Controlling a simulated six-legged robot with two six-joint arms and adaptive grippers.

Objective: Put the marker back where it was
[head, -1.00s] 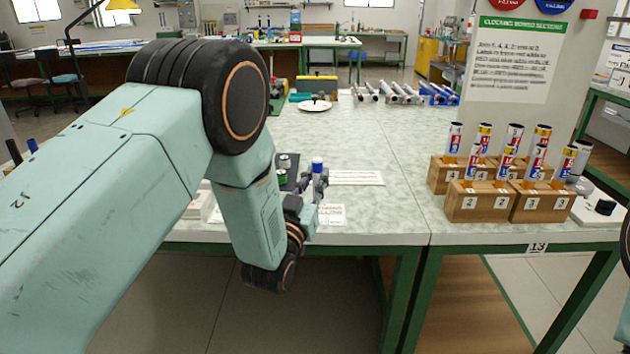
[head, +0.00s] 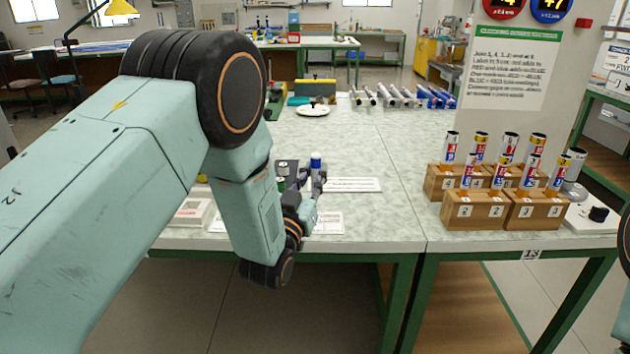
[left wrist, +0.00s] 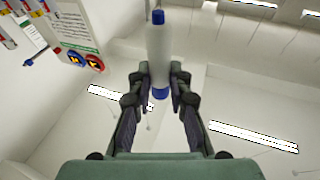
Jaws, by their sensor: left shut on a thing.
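The marker, white with a blue cap (head: 316,161), is upright in my left gripper (head: 314,184) above the near left part of the pale table. In the left wrist view the marker's white barrel (left wrist: 159,45) stands between the fingers of my left gripper (left wrist: 158,85), which are shut on it; blue shows at both ends. The fingers hide part of the lower barrel in the head view. I cannot tell the exact gap between marker and tabletop. My right gripper is out of view.
Numbered wooden blocks (head: 474,210) hold several upright labelled rods at the right. A white tray (head: 188,212) lies beside my left arm. Paper sheets (head: 352,184) lie near the marker. A white plate (head: 313,110) and several rods are further back. The table's middle is clear.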

